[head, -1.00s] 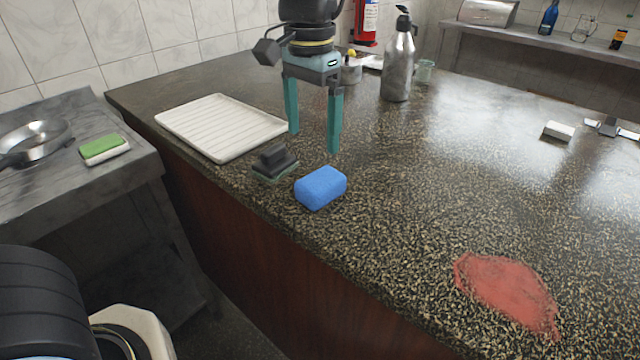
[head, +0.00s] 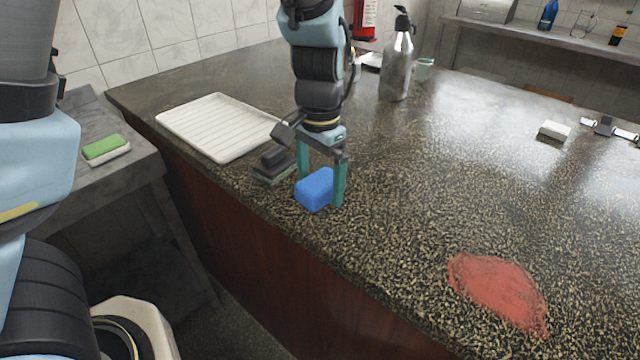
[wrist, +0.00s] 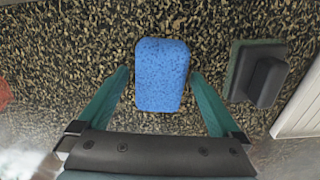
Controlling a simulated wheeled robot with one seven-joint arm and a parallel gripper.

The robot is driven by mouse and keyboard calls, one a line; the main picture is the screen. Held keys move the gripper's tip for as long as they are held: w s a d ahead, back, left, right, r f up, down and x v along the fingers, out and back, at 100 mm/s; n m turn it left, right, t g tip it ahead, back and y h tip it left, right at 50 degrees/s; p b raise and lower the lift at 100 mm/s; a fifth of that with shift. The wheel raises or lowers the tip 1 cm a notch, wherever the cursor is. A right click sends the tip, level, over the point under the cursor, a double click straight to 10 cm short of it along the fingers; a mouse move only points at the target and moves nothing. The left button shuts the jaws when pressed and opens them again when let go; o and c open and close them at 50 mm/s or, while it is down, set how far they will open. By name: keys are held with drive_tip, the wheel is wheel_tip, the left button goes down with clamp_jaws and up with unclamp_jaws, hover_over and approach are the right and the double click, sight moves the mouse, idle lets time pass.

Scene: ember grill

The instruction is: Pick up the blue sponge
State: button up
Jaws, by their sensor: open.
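The blue sponge (head: 315,189) lies on the speckled counter near its front edge. In the wrist view the sponge (wrist: 161,75) sits between my two teal fingers, with a gap on each side. My gripper (head: 322,190) is open and points down at the sponge. In the head view one finger stands in front of the sponge's right end and the other is behind it. My gripper also shows in the wrist view (wrist: 160,80). The fingers do not appear to press on the sponge.
A dark scrubber with a handle (head: 273,167) lies close to the sponge, beside one finger; it also shows in the wrist view (wrist: 257,80). A white ribbed tray (head: 215,128) is behind it. A red cloth-like patch (head: 497,290) lies at the front right. The counter between is clear.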

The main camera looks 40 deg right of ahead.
drive_tip(key=shift+f, duration=0.2)
drive_tip(key=c, duration=1.3)
